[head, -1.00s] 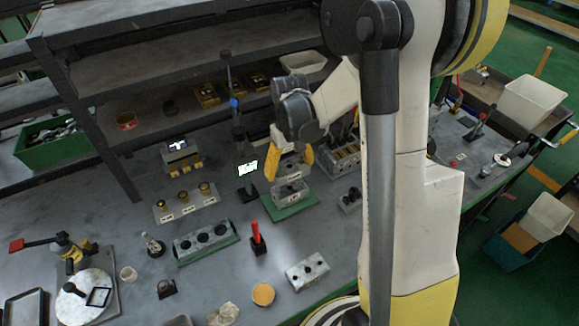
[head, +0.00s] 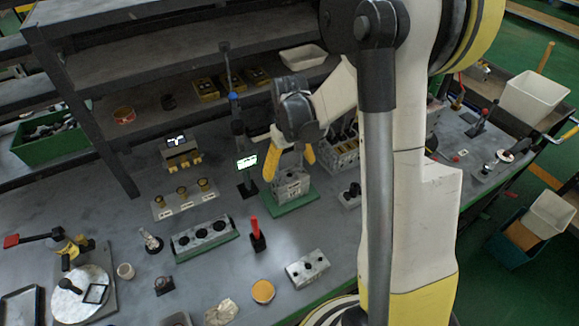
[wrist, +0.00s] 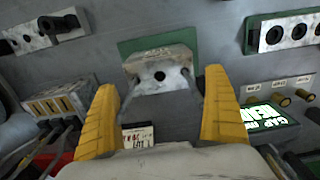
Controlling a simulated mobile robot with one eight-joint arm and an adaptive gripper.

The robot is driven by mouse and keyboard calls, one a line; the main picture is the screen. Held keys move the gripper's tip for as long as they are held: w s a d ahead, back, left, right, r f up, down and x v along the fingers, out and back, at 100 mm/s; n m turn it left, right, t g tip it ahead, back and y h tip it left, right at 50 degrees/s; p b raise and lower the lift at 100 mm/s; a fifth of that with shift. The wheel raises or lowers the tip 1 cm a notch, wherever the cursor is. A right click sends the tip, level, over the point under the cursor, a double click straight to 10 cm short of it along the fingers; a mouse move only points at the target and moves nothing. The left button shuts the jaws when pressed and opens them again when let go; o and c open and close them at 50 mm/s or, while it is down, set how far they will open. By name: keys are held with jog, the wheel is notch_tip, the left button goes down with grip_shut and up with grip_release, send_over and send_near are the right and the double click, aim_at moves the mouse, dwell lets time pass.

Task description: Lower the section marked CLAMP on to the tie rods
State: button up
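The grey metal section (head: 291,178) is between the yellow fingers of my gripper (head: 289,164). My gripper appears shut on it, with a finger against each side. The section sits low over the green base plate (head: 293,204), and I see no clear gap to the block beneath it. In the wrist view, the section (wrist: 162,110) has a dark body between the fingertips (wrist: 161,112). A lighter face with a round hole lies beyond, in front of the green plate (wrist: 130,46).
A lit display (head: 246,161) on a stand is close left of my gripper. A block with several solenoids (head: 342,158) is close right. A red-handled tool (head: 257,236), a three-hole block (head: 206,238) and a loose light block (head: 307,268) stand in front. Shelves (head: 180,60) are behind.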

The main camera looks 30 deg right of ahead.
aim_at(290, 175)
notch_tip(290, 175, up, 12)
dwell(0.6)
dwell(0.4)
